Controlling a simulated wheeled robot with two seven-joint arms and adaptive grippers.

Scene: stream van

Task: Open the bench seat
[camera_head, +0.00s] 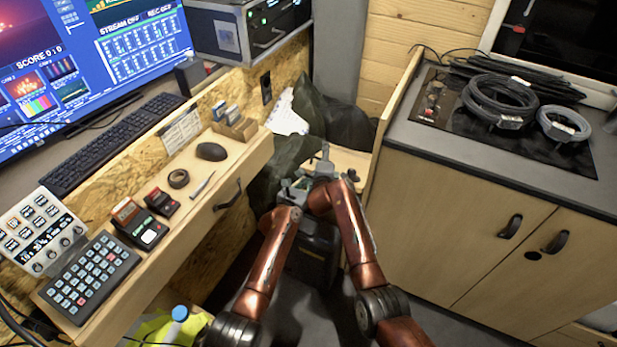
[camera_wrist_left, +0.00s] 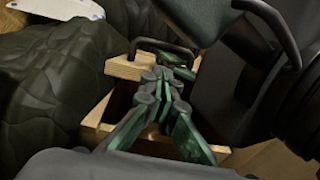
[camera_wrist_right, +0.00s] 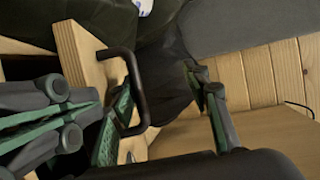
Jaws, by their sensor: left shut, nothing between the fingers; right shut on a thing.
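The bench seat shows as a pale wooden board (camera_head: 350,160) at the back of the gap between desk and cabinet. In the right wrist view its wooden panel (camera_wrist_right: 82,55) is tilted and carries a black bar handle (camera_wrist_right: 138,92). My right gripper (camera_head: 323,162) is at this handle, the bar between its fingers. In the left wrist view the handle (camera_wrist_left: 165,45) is above a dark opening framed by wood. My left gripper (camera_head: 297,190) is shut and empty, its fingertips over that opening (camera_wrist_left: 165,78). The arms hide much of the bench in the head view.
Dark green bags (camera_head: 345,122) lie behind and left of the grippers. A desk (camera_head: 240,165) with a mouse and keyboard is on the left. A cabinet (camera_head: 430,220) with a cable-covered hob is close on the right. The floor between is narrow.

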